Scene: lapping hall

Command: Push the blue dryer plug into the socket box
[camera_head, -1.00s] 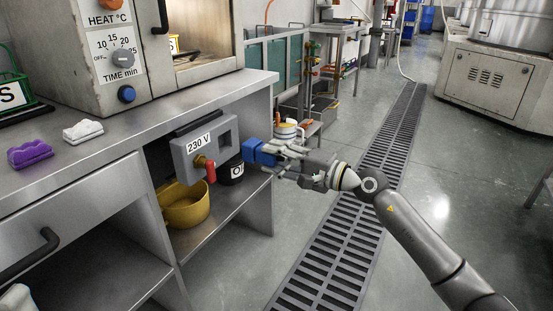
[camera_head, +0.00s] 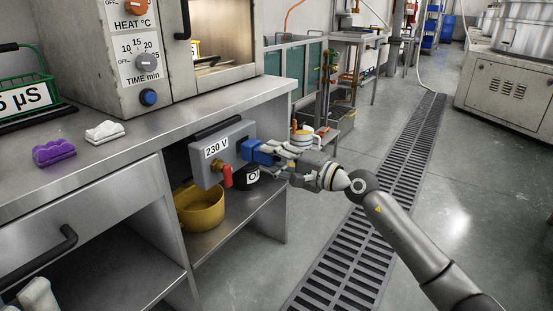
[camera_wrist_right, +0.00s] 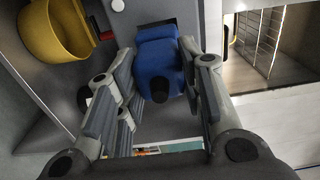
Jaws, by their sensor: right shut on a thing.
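The grey socket box (camera_head: 237,133), labelled 230 V, is mounted under the steel bench top. The blue dryer plug (camera_head: 259,152) is at the right part of its face. In the right wrist view the blue plug (camera_wrist_right: 160,62) meets a dark opening in the grey box face; how deep it sits cannot be told. My right gripper (camera_head: 282,152) is shut on the plug from behind, with fingers on both sides in the wrist view. A pale grey part at the lower left edge looks like my left gripper (camera_head: 38,295); its jaws cannot be made out.
A red-handled valve (camera_head: 226,176) sticks out below the label. A yellow pot (camera_head: 200,207) and a dark labelled container (camera_head: 246,175) stand on the shelf below. The floor to the right is clear.

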